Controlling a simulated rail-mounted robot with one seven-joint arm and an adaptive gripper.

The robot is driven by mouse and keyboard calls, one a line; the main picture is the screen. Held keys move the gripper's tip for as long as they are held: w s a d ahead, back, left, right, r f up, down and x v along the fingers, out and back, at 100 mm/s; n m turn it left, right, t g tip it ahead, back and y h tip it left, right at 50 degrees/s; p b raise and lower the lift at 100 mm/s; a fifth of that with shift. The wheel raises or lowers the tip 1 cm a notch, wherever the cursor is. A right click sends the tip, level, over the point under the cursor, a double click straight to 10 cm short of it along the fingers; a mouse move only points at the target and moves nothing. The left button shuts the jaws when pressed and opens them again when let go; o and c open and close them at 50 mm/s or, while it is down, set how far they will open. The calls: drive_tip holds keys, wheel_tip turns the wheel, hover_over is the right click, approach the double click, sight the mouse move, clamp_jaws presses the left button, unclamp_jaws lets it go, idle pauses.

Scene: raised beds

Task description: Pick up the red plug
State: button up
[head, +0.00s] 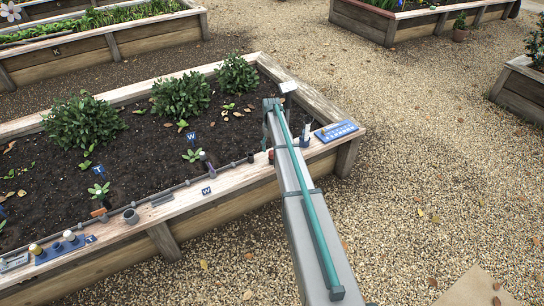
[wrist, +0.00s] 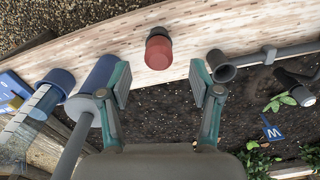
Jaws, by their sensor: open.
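My gripper (wrist: 159,83) is open and empty. Its two teal fingers are spread, one to each side below the plug in the picture, with bare soil showing between them. The plug is beyond the fingertips and not between them. In the head view my arm hides most of the gripper.
A dark open pipe end (wrist: 221,66) lies right of the plug, joined to a grey pipe (wrist: 292,50). A blue-grey cylinder (wrist: 93,82) and a blue cup (wrist: 54,84) are on the left. Seedlings and a blue W marker (wrist: 270,130) stand in the soil.

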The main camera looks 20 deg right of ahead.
sight(272, 151)
drive_tip(key=shift+w+d+f, duration=0.1)
drive_tip(key=shift+f, duration=2.55)
drive_tip(key=shift+c, duration=0.3)
drive_tip(key=c, duration=1)
